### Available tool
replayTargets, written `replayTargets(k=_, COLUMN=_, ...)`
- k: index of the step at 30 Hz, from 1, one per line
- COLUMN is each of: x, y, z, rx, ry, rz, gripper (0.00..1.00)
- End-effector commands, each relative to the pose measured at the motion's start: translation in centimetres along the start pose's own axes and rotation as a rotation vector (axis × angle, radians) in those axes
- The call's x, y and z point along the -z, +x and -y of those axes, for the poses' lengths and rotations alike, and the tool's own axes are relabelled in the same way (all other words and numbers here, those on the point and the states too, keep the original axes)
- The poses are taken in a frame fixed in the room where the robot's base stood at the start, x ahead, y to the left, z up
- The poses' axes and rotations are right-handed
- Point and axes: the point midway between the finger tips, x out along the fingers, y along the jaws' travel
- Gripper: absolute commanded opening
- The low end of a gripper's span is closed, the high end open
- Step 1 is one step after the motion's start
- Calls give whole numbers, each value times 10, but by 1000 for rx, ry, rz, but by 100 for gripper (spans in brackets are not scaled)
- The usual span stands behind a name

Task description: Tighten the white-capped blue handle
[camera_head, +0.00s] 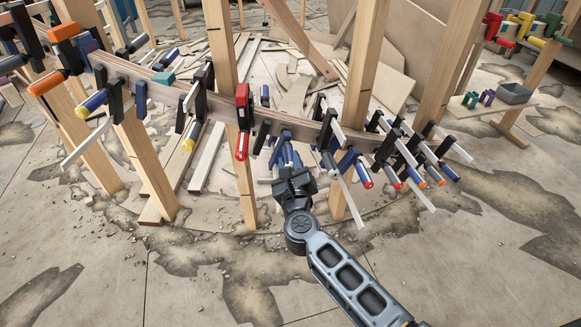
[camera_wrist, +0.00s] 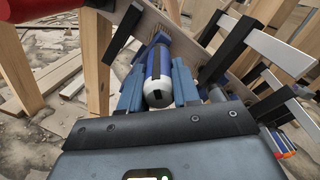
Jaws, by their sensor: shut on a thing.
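The white-capped blue handle (camera_wrist: 158,77) is in the middle of the wrist view, its white end facing me, with a dark mark on the cap. My gripper (camera_wrist: 157,90) has one blue finger on each side of it and is shut on it. In the head view my gripper (camera_head: 287,158) is at the middle of the curved stringer (camera_head: 270,122), reaching up from below. There the handle is mostly hidden behind my gripper.
Several clamps crowd the stringer. A red clamp (camera_head: 242,120) is just left of my gripper, and a grey-capped blue handle (camera_head: 328,160) is close on its right. Wooden posts (camera_head: 222,80) stand behind and between. The floor in front is open, with scattered debris.

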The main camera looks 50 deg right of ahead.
Motion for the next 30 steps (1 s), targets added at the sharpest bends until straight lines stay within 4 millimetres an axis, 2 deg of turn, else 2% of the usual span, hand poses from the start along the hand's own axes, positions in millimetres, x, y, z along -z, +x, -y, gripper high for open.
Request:
replayTargets(k=1, x=5, y=-1, z=-2, rx=0, ry=41, rz=-4, gripper=1)
replayTargets(k=15, x=4, y=-1, z=-2, rx=0, ry=375, rz=-5, gripper=1)
replayTargets(k=30, x=4, y=-1, z=-2, rx=-1, ry=469, rz=-7, gripper=1)
